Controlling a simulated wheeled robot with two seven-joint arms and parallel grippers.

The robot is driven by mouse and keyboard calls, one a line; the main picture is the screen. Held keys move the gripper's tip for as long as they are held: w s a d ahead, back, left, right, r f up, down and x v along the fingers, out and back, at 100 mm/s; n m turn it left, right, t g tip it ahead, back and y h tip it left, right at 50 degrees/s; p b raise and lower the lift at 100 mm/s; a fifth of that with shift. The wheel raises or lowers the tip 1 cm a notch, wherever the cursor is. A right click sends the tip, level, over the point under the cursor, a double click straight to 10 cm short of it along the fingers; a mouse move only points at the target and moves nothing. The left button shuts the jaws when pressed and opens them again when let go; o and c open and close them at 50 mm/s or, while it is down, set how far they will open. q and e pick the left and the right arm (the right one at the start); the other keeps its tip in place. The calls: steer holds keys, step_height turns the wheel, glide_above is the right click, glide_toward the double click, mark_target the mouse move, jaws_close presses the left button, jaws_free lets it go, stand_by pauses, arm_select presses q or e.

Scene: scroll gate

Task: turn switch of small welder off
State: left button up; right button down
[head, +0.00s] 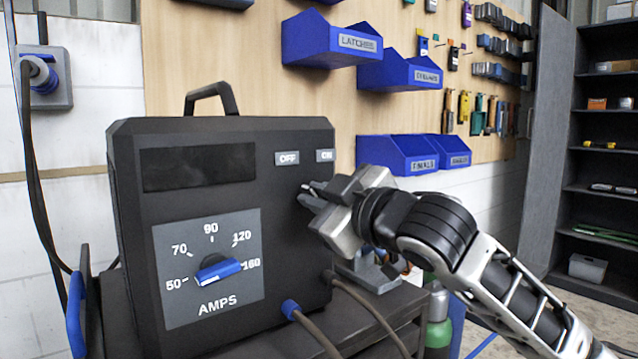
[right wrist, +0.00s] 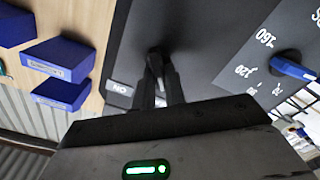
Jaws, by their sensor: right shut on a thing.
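The small welder (head: 140,250) is a dark box with a top handle. Its front has an OFF label (head: 287,158), an ON label (head: 325,155) and a blue amps knob (head: 218,270). My right gripper (head: 312,193) is at the front, just below these labels. In the right wrist view, its two fingers (right wrist: 159,82) are closed around the small dark switch (right wrist: 154,53), with the ON label (right wrist: 120,88) beside them. The switch is mostly hidden by the fingers, and I cannot tell which label it points to. My left gripper is not in view.
The welder stands on a dark cart (head: 378,300). Cables leave its lower front, one with a blue plug (head: 291,309). Blue bins (head: 397,155) and tools hang on the wooden board behind. Dark shelves (head: 606,160) stand at the right.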

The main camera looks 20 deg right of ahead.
stand_by(0.5)
steer(key=c, duration=1.5)
jaws_free()
steer(key=shift+o, duration=0.2)
